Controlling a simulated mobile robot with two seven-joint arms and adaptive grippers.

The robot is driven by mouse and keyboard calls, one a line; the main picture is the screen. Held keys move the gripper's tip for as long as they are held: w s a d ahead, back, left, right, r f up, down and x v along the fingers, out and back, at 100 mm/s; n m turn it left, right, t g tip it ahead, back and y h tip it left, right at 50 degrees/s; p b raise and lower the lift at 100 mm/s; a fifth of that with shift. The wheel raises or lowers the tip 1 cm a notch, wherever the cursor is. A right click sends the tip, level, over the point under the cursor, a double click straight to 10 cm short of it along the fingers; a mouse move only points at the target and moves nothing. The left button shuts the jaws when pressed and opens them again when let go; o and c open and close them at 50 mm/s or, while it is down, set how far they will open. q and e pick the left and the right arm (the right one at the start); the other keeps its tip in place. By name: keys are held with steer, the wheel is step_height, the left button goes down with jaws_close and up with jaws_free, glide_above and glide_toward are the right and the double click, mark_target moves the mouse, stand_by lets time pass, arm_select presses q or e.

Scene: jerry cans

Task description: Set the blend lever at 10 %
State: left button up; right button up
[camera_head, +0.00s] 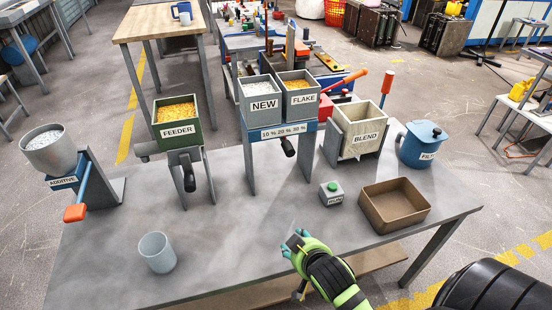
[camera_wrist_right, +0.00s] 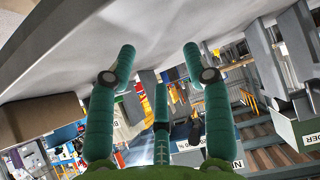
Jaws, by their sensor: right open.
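The blend lever (camera_head: 289,146) has a black handle and sticks out below the blue scale plate (camera_head: 284,131). The plate carries the marks 10 %, 20 % and 30 % from left to right. The handle hangs below the middle of the plate, slightly right of the 20 % mark. The grey NEW bin (camera_head: 262,103) and FLAKE bin (camera_head: 298,99) stand above the plate. My right gripper (camera_head: 292,243) is over the front of the bench, in front of the lever and well apart from it. Its teal fingers are open and empty in the wrist view (camera_wrist_right: 160,62). My left gripper is not in view.
The FEEDER hopper (camera_head: 178,131) stands left of the blend stand, the BLEND box (camera_head: 361,147) right. A green-button RUN box (camera_head: 332,193) and brown tray (camera_head: 394,205) lie near my right gripper. A grey cup (camera_head: 157,252) is front left. The middle bench is clear.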

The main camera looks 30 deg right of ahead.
mark_target(292, 157)
steer(key=w+d+r+m+t, duration=0.1)
steer(key=w+d+r+t, duration=0.1)
steer(key=r, duration=0.3)
steer(key=w+d+r+m+t+h, duration=0.1)
steer(key=w+d+r+t, duration=0.1)
steer(key=w+r+t, duration=0.1)
steer(key=w+d+r+m+t+h, duration=0.1)
steer(key=w+d+r+t, duration=0.1)
steer(key=w+r, duration=0.4)
steer(key=shift+w+d+r+t, duration=0.2)
steer(key=shift+d+r+t, duration=0.1)
steer(key=shift+t, duration=0.3)
steer(key=shift+w+d+r, duration=0.1)
steer(key=shift+w, duration=0.25)
steer(key=p+x, duration=0.1)
steer(key=x, duration=0.4)
steer(key=shift+w, duration=0.4)
steer(key=shift+c, duration=0.4)
